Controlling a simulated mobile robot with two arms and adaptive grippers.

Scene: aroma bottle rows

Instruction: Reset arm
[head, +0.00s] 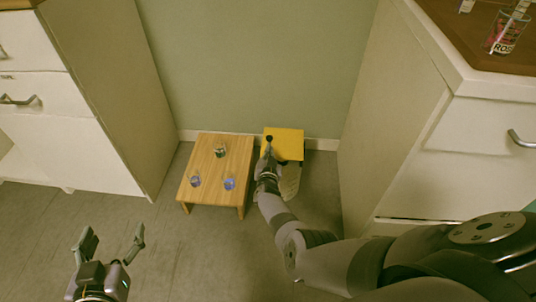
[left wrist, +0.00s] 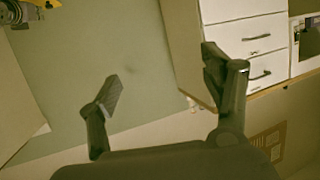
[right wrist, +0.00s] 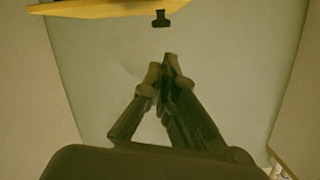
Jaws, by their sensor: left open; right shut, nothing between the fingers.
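My left gripper (head: 112,239) is open and empty above the floor at the lower left of the head view. Its spread fingers also show in the left wrist view (left wrist: 160,85). My right gripper (right wrist: 167,66) is shut and empty in the right wrist view. In the head view my right arm reaches forward to the yellow-topped stand (head: 288,143), with the hand over its left side. A small black item (head: 269,138) shows at that stand. In the right wrist view a black item (right wrist: 160,19) lies just beyond the fingertips, apart from them.
A wooden table (head: 215,145) beside the stand holds several small glass bottles, among them a blue one (head: 229,184). A white drawer cabinet (head: 30,100) stands left. A white counter (head: 475,150) with a wooden top and a glass jar (head: 505,35) stands right.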

